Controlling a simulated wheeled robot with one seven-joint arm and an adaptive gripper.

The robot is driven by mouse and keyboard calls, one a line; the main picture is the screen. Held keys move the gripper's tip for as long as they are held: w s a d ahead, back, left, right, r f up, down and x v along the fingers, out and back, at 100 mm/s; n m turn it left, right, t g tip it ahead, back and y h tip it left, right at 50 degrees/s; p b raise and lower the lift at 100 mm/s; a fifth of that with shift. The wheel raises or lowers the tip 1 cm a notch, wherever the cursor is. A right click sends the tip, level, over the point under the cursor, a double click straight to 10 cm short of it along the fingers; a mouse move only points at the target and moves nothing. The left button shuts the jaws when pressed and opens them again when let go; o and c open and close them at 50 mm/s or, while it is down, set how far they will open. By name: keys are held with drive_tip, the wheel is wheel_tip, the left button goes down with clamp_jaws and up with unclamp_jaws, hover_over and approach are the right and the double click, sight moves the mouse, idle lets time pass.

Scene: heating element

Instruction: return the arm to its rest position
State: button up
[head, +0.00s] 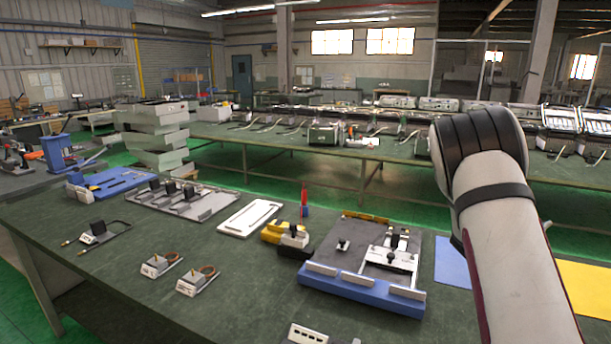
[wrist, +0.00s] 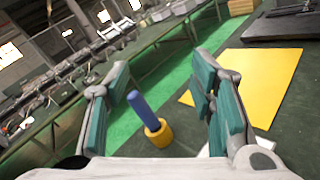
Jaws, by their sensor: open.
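My arm rises from the lower right of the head view and bends at a dark-banded joint; my gripper is outside that view. In the wrist view my gripper (wrist: 163,92) is open, with its two teal-padded fingers well apart. I see nothing held between them. Beyond and below the fingers, a blue peg in a yellow round base (wrist: 158,135) stands on the dark surface. I cannot tell its exact distance from the fingers.
The green work table (head: 240,290) carries a blue-edged fixture (head: 360,292), a white plate (head: 250,218) and small parts with coiled elements (head: 197,281). A yellow mat (head: 585,287) lies at right, also in the wrist view (wrist: 265,85). A long bench (head: 400,152) stands behind.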

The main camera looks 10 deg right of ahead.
drive_tip(key=s+a+r+m+g+y, duration=0.2)
drive_tip(key=s+a+r+m+g, duration=0.15)
drive_tip(key=s+a+m, duration=0.35)
drive_tip(key=s+a+r+m+g+y, duration=0.25)
drive_tip(key=s+a+r+m, duration=0.2)
drive_tip(key=s, duration=0.35)
drive_tip(key=s+a+m+t+y, duration=0.1)
drive_tip(key=s+a+y, duration=0.3)
drive_tip(key=a, duration=0.7)
drive_tip(key=s+a+m+t+y, duration=0.2)
drive_tip(key=s+a+y, duration=0.2)
drive_tip(key=s+a, duration=0.4)
drive_tip(key=s+a+f+m+t+y, duration=0.1)
drive_tip(key=s+a+y, duration=0.3)
drive_tip(key=a, duration=1.2)
drive_tip(key=s+t, duration=0.1)
drive_tip(key=s, duration=0.1)
drive_tip(key=shift+s+m+y, duration=0.35)
drive_tip(key=shift+f, duration=0.1)
